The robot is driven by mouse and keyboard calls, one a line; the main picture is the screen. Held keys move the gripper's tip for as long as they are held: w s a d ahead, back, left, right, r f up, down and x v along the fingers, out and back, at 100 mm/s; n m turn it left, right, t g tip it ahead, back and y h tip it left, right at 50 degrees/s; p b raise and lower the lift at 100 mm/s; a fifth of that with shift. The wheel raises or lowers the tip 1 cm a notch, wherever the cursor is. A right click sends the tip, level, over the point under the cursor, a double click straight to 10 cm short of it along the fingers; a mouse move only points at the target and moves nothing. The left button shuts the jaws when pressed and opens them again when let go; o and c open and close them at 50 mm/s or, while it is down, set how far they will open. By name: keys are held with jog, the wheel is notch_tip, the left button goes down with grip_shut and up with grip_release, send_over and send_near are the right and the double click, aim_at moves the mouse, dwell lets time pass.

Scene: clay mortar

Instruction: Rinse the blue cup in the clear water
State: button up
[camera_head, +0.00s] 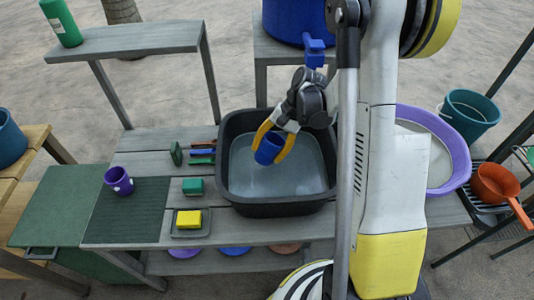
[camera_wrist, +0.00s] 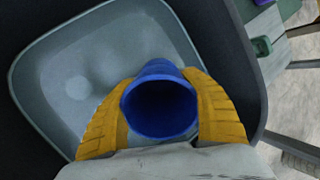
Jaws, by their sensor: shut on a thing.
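The blue cup (camera_head: 268,149) is held between the yellow fingers of my gripper (camera_head: 275,140). My gripper is shut on it. In the wrist view the cup (camera_wrist: 158,106) sits between both fingers of my gripper (camera_wrist: 160,115), its dark open mouth facing the camera. The black basin (camera_head: 225,185) lies beneath, with pale, clear-looking water (camera_head: 275,182) in it. In the head view the cup is over the basin's middle; whether it touches the water I cannot tell. The basin's floor also shows in the wrist view (camera_wrist: 75,60).
A purple cup (camera_head: 118,180) stands on a dark green mat (camera_head: 125,222) at left. A yellow sponge (camera_head: 188,219) and green block (camera_head: 193,186) lie left of the basin. A purple tub (camera_head: 460,160) stands right, beyond my arm. An orange pot (camera_head: 495,184) is farther right.

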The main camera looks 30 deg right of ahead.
notch_tip(320, 180, up, 11)
jog(key=p, duration=0.6)
jog(key=shift+p, duration=0.3)
dwell(0.8)
